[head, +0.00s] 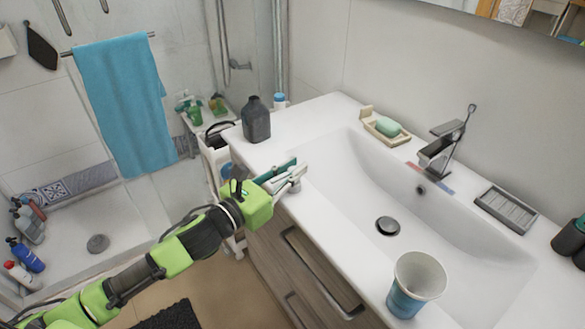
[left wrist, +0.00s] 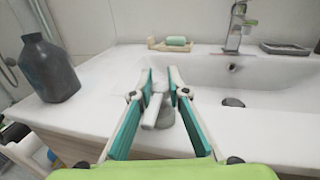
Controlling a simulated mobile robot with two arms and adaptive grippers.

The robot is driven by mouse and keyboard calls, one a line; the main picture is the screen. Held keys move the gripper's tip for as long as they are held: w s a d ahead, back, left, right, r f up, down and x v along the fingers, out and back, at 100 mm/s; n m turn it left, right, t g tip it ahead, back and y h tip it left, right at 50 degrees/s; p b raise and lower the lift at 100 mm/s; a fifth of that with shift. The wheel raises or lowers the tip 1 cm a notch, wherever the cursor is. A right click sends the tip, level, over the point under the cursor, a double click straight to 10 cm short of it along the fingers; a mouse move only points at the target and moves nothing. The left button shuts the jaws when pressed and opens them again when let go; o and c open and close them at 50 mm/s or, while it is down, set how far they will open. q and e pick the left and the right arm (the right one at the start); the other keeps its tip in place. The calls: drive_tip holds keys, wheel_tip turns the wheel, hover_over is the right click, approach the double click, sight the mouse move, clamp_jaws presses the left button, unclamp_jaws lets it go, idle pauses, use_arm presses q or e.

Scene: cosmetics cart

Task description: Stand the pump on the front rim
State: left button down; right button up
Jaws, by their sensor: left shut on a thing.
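My left gripper (head: 284,175) is shut on the pump, over the counter's front rim at the left end of the sink. In the left wrist view, the pump (left wrist: 157,110) shows between the teal fingers (left wrist: 158,95) as a pale nozzle with a grey part below it. In the head view, the fingers mostly hide the pump. I cannot tell whether its lower end touches the rim. The front rim (head: 335,246) is white and runs along the basin. My right gripper is not in view.
A dark grey bottle (head: 256,120) stands on the counter, left of the gripper. A blue-and-white cup (head: 415,284) stands on the front rim farther right. A soap dish (head: 384,131) with green soap, a faucet (head: 441,150) and a grey tray (head: 506,208) are at the back.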

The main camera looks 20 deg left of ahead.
use_arm(q)
drive_tip(key=c, duration=2)
unclamp_jaws()
drive_tip(key=shift+o, duration=0.2)
drive_tip(key=shift+r, duration=0.2)
drive_tip(key=b+v, duration=0.1)
drive_tip(key=v, duration=1.1)
drive_tip(key=shift+a, duration=0.1)
